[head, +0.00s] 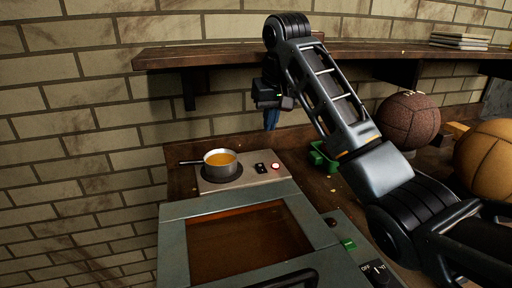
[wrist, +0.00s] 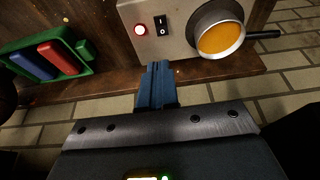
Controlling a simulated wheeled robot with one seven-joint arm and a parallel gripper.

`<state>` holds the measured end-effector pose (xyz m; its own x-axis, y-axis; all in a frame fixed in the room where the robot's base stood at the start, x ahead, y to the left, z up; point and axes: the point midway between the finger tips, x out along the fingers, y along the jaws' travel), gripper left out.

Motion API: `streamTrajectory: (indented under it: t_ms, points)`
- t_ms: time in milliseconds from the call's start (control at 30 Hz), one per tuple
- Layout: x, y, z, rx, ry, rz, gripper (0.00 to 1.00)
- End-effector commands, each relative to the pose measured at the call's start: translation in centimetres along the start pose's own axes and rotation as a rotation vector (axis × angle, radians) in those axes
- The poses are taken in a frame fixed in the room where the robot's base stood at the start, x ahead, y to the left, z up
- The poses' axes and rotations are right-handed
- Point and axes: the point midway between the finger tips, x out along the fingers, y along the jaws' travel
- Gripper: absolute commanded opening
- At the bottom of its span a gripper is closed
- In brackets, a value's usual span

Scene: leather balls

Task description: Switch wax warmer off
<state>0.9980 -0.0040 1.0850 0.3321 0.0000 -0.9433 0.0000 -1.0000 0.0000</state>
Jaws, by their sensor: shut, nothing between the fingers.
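The wax warmer (head: 245,180) is a beige metal box on the wooden bench, with a pot of amber wax (head: 220,159) on its plate. It also shows at the top of the wrist view (wrist: 178,46). I cannot tell which way the rocker is tipped. My gripper (wrist: 157,66) has its blue fingers shut and empty. In the head view, my gripper (head: 271,122) hangs above the warmer, apart from the switch.
A green tray (wrist: 88,62) with red and blue pieces lies beside the warmer. A larger grey machine (head: 180,232) with a brown window stands in front. A wooden shelf (head: 230,52) runs along the brick wall. Brown (head: 408,120) and tan (head: 487,158) balls stand at right.

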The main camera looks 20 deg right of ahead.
Motion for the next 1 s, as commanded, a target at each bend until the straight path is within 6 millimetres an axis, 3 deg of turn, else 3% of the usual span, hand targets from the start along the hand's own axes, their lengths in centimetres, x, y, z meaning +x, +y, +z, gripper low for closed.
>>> streamTrajectory:
  t_ms: [567,1000]
  points:
    - [0.9,0.0,0.1,0.001,-0.003,0.000,0.00]
    - [8.8,0.1,0.1,0.001,-0.004,0.001,0.00]
